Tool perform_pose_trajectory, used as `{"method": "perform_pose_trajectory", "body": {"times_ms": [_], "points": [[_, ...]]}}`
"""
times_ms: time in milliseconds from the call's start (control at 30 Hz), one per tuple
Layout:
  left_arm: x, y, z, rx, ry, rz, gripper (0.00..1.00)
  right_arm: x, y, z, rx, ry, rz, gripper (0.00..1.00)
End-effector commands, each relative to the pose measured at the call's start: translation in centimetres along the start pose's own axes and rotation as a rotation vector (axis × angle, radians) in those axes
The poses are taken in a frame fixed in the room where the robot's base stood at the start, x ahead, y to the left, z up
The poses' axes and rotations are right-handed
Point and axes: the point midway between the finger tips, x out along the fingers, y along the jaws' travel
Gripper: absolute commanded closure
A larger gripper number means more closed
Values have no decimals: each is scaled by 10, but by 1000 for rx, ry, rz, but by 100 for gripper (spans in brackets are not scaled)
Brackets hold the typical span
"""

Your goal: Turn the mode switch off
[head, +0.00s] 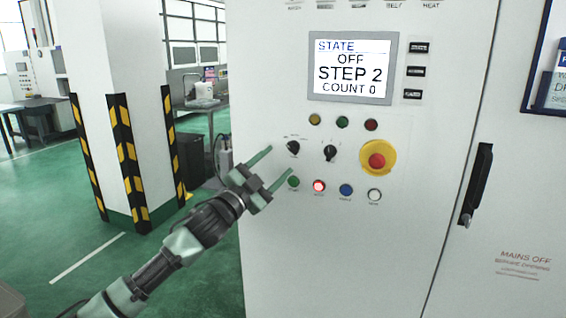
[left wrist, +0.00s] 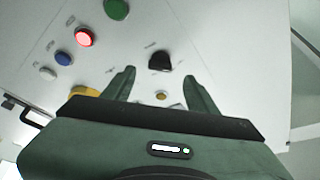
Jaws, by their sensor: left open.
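Two black rotary switches sit on the white cabinet's panel in the head view: a left one (head: 293,147) and a right one (head: 330,153). Their labels are too small to read, so I cannot tell which is the mode switch. My left gripper (head: 279,162) is open and empty, its fingers pointing at the panel just below and left of the left switch. In the left wrist view, one black knob (left wrist: 160,62) shows between and beyond the open fingers (left wrist: 159,76). I cannot tell whether they touch it. My right gripper is not in view.
The screen (head: 350,68) reads STATE OFF, STEP 2, COUNT 0. A red emergency stop (head: 376,161) on a yellow base is right of the switches. Below are a green button (head: 293,182), a lit red button (head: 319,186), a blue (head: 346,190) and a white one (head: 374,196).

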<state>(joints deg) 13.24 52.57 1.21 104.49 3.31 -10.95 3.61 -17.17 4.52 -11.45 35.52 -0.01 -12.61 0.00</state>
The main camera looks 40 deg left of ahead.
Motion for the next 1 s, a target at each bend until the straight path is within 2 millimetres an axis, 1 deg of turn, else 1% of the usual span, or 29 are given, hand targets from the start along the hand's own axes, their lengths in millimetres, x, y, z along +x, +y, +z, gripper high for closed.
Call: {"method": "perform_pose_trajectory", "body": {"times_ms": [33,100,233,833,867,933,967,1000], "points": [[-8,3,3,-1,-2,2,42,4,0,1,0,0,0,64],[-15,2,2,-1,-1,1,42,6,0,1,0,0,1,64],[-22,1,1,-1,0,0,42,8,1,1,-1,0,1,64],[-24,1,2,-3,-3,0,42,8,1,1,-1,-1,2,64],[-24,2,5,-6,-8,1,42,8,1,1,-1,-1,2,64],[-25,9,20,-19,-36,7,42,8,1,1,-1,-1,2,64],[-26,14,30,-27,-55,11,42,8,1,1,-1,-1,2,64],[-28,23,47,-42,-86,17,42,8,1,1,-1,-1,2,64]]}}
